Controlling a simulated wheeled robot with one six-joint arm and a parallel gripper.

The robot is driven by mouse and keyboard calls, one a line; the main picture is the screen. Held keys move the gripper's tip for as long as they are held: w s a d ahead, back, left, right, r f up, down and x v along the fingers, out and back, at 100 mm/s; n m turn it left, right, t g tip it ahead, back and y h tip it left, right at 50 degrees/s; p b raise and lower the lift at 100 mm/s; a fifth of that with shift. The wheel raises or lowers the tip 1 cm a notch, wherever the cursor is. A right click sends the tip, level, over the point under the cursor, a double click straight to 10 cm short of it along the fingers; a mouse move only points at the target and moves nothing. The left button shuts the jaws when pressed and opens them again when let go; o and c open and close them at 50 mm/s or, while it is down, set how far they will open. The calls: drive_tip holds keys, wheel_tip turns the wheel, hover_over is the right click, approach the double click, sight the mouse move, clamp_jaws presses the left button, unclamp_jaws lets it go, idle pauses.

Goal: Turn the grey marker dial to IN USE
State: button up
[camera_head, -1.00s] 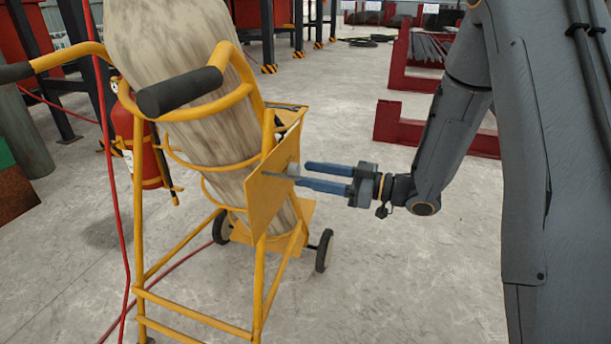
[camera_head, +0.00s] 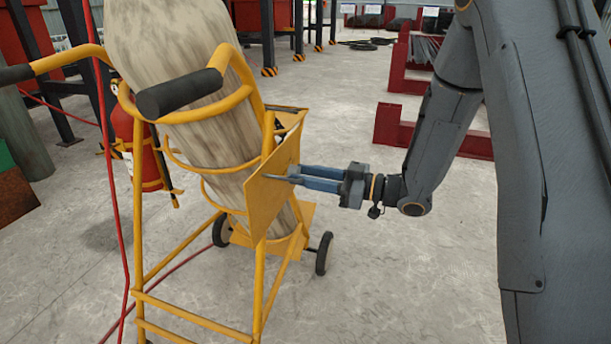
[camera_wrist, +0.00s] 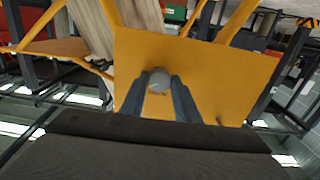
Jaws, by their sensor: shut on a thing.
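The grey marker dial (camera_wrist: 159,80) is a small round knob on a yellow plate (camera_wrist: 215,75) in the wrist view. My gripper (camera_wrist: 158,88) has one finger on each side of the dial and is shut on it. In the head view my gripper (camera_head: 296,176) reaches from the right to the yellow plate (camera_head: 270,198) on the side of the cart, and the fingers hide the dial. A faint line shows on the dial's face, but no IN USE marking can be read in either view.
The yellow cart (camera_head: 139,220) carries a large mottled cylinder (camera_head: 190,60). A red fire extinguisher (camera_head: 125,125) hangs at its left. A red hose (camera_head: 112,190) runs down to the floor. Red racks (camera_head: 400,130) stand behind my arm. The floor right of the cart is clear.

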drive_tip(key=n+p, duration=0.1)
drive_tip(key=n, duration=1)
idle(0.3)
drive_tip(key=shift+n, duration=0.4)
drive_tip(key=o, duration=1)
drive_tip(key=shift+o, duration=0.2)
drive_tip(key=p+v, duration=0.1)
drive_tip(key=v, duration=0.6)
drive_tip(key=shift+d, duration=0.4)
